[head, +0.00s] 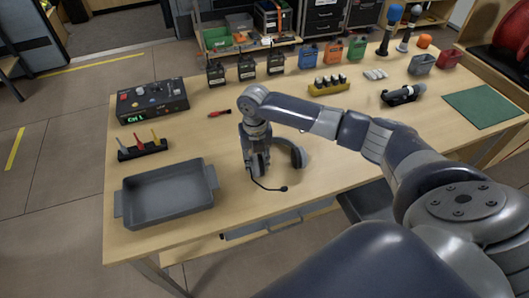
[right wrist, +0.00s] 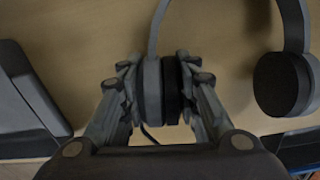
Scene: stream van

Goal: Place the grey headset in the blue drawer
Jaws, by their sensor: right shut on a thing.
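The grey headset (head: 298,153) is on the wooden table near its front edge, its microphone boom pointing toward the front. My right gripper (head: 257,168) reaches down over its left ear cup. In the right wrist view, my right gripper (right wrist: 158,92) is shut on that ear cup, one finger on each side, and the headset (right wrist: 285,85) has its other cup free at the right. A drawer (head: 275,228) shows below the table's front edge, and a second one (head: 366,202) is farther right, partly behind my arm. I cannot tell clearly which is blue. My left gripper is not in view.
A grey tray (head: 168,194) stands left of the headset. Behind are a control box (head: 152,101), a marker rack (head: 142,148), a red-handled tool (head: 219,113) and several black radios (head: 246,68). A yellow battery holder (head: 328,87) and a green mat (head: 484,106) lie farther right.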

